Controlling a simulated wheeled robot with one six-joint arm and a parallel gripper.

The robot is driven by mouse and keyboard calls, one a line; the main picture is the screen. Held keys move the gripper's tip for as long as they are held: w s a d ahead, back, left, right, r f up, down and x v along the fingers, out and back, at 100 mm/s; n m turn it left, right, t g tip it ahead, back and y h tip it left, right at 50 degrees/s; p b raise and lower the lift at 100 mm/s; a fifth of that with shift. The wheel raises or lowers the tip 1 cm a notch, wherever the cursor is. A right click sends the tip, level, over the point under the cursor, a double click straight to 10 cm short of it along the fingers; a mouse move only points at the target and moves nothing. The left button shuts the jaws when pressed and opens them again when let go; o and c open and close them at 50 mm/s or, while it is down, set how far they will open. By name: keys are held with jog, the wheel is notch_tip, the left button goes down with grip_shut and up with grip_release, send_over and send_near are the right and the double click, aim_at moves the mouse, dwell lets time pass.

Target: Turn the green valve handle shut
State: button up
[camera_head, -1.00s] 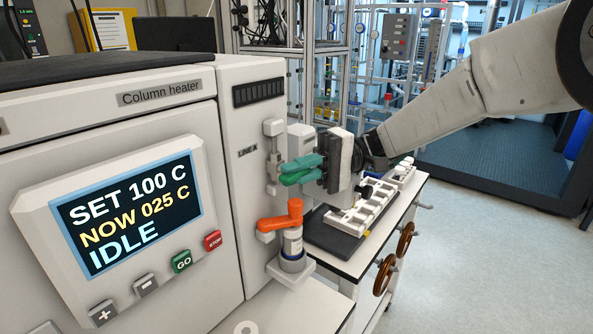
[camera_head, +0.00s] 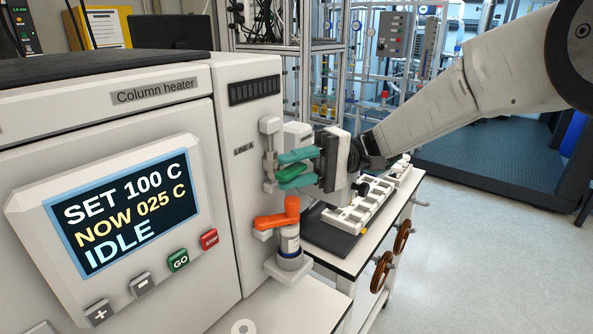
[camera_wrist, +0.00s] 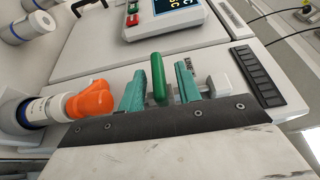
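The green valve handle (camera_head: 291,174) sits on the white vertical valve body (camera_head: 269,155) beside the "LINE A" label on the column heater's side. In the wrist view the handle (camera_wrist: 158,78) stands between the two fingers of my gripper (camera_wrist: 159,88), with a visible gap on each side. The valve's pivot is partly hidden behind the fingers.
An orange handle (camera_head: 282,217) on a white bottle-like fitting (camera_head: 290,241) stands just below my gripper. The column heater (camera_head: 110,120) fills the left; its display reads IDLE. A cart with a white rack (camera_head: 358,211) and brown handwheels (camera_head: 381,272) is behind. Open floor lies right.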

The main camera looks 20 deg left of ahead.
aim_at(296, 168)
jog(key=o, duration=0.3)
jog(key=r, duration=0.3)
jog(key=shift+s+d+r, duration=0.2)
jog(key=shift+s+r, duration=0.1)
jog(key=shift+r, duration=0.1)
jog(key=s+d, duration=0.2)
jog(key=s, duration=0.2)
jog(key=s+d, duration=0.3)
jog(key=s, duration=0.1)
jog(key=s+d+r, duration=0.1)
jog(key=s+d, duration=0.1)
jog(key=s, duration=0.3)
jog(key=shift+s+d+r, duration=0.1)
jog(key=shift+d, duration=0.3)
jog(key=c, duration=0.3)
jog(key=s+d+f+m+t+h, duration=0.2)
jog(key=d+f+m+t+h, duration=0.15)
jog(key=d+f, duration=0.25)
jog(key=s+d+f+m+t+h, duration=0.2)
jog(key=d+f+t+h, duration=0.15)
jog(key=d+f, duration=0.2)
jog(key=s+d+m+t+h, duration=0.2)
jog(key=d+t+h, duration=0.3)
jog(key=d, duration=1.5)
jog(key=shift+r+m+t+h, duration=0.2)
jog(key=shift+m+t+h, duration=0.2)
jog(key=shift+m+t, duration=0.55)
